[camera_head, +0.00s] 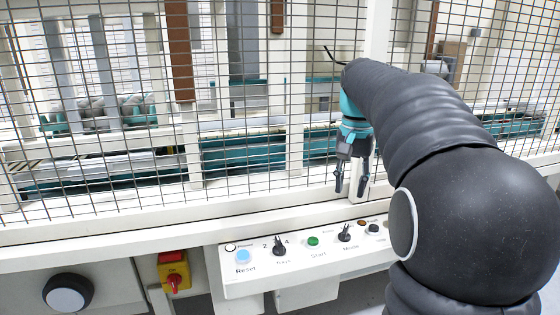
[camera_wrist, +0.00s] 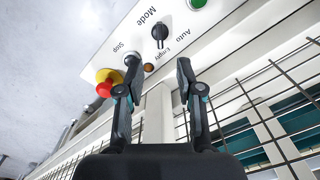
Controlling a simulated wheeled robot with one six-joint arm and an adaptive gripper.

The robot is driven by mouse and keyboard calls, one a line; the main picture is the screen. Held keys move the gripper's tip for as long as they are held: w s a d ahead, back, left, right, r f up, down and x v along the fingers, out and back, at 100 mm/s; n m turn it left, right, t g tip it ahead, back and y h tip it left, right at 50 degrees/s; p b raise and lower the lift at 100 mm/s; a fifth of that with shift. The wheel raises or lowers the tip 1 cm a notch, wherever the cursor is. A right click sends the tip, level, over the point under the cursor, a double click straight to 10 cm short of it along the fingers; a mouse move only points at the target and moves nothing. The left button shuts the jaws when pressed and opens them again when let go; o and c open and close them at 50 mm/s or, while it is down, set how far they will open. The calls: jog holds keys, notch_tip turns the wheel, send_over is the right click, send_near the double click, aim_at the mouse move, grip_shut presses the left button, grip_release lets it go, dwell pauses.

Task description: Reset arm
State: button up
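My arm, in a black sleeve, reaches in from the right in the head view. My gripper (camera_head: 351,186) hangs with its fingers down, in front of the wire mesh fence and above the control panel (camera_head: 230,285). In the wrist view my gripper (camera_wrist: 155,80) has its two fingers spread apart, with nothing between them. Beyond the fingertips lies the white panel with the Mode knob (camera_wrist: 159,32), a black Stop button (camera_wrist: 133,61) and an amber Empty lamp (camera_wrist: 149,68).
The mesh fence (camera_head: 120,185) stands behind the panel. The panel carries a blue Reset button (camera_head: 243,256), a Trays knob (camera_head: 279,246) and a green Start button (camera_head: 313,241). A red-and-yellow switch (camera_head: 174,272) sits lower left. A red emergency button (camera_wrist: 104,88) shows in the wrist view.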

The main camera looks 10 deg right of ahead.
jog(key=shift+w, duration=0.1)
jog(key=f+n, duration=0.1)
jog(key=f, duration=0.1)
jog(key=s+a+f+n+t, duration=0.1)
jog(key=f, duration=0.1)
jog(key=s+a+f+n, duration=0.1)
jog(key=f, duration=0.2)
jog(key=shift+s+f+t, duration=0.1)
jog(key=shift+s+t, duration=0.1)
jog(key=shift+t, duration=0.2)
jog(key=s+a+f+n+t, duration=0.2)
jog(key=s+a, duration=0.4)
jog(key=s, duration=0.3)
jog(key=s+a+f+n+t, duration=0.1)
jog(key=s+a+f+n, duration=0.1)
jog(key=s+a, duration=0.4)
jog(key=s+f, duration=0.1)
jog(key=s, duration=0.2)
jog(key=shift+s+f+n+t, duration=0.15)
jog(key=shift+s+n+t, duration=0.2)
jog(key=shift+n+t, duration=0.05)
